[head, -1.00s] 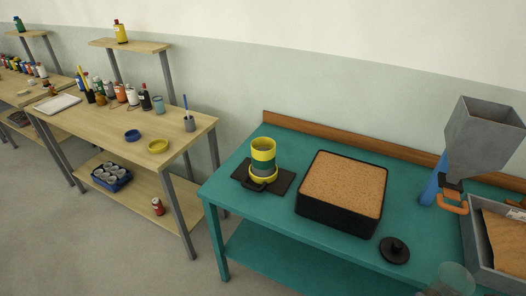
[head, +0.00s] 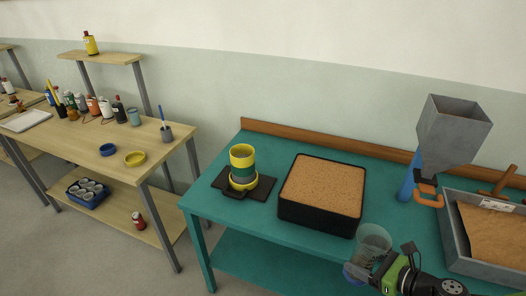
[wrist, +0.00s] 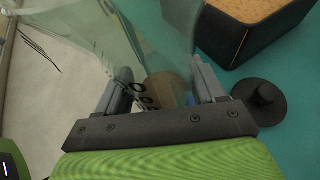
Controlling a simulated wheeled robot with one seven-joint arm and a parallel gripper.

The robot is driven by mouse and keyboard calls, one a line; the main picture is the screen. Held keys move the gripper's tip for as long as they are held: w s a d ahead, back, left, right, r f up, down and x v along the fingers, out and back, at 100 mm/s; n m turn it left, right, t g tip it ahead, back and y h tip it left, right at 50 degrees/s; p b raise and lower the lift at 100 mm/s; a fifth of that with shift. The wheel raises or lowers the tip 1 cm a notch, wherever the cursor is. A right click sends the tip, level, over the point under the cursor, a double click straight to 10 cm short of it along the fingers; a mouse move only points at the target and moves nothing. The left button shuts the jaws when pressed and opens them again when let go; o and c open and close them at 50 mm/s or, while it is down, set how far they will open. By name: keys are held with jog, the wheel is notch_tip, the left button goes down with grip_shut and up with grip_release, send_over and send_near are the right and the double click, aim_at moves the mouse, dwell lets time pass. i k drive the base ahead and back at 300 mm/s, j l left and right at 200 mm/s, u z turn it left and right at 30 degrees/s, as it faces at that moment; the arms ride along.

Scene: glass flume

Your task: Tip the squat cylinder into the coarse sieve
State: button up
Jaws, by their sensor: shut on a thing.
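My gripper (head: 368,270) is shut on a clear glass cylinder (head: 373,242), which I take as the squat cylinder. It is near upright at the front of the teal table. In the wrist view, the glass (wrist: 95,40) fills the upper left, with my gripper's fingers (wrist: 165,88) on both sides. A brownish patch shows through it; I cannot tell if this is its contents. A stack of yellow, green and grey rings stands on a black plate (head: 262,193) at the table's left. Its yellow top ring (head: 242,152) may be the coarse sieve. The cylinder is well to its right.
A black box of sand (head: 318,215) stands between the stack and my gripper. A black knobbed lid (wrist: 265,95) lies close by. A grey hopper (head: 452,130) and a sand tray (head: 450,235) are at the right. Bare table lies in front of the stack.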

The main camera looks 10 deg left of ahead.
aim_at(242, 156)
jog(key=i+j, duration=0.1)
jog(key=j, duration=0.4)
jog(key=i+j, duration=0.1)
jog(key=j, duration=0.4)
jog(key=j+u, duration=0.1)
jog(key=j, duration=0.4)
jog(key=i+j, duration=0.15)
jog(key=j, duration=0.35)
jog(key=i+j, duration=0.1)
jog(key=j, duration=0.4)
jog(key=i+j, duration=0.15)
jog(key=j, duration=0.35)
jog(key=k+u, duration=0.05)
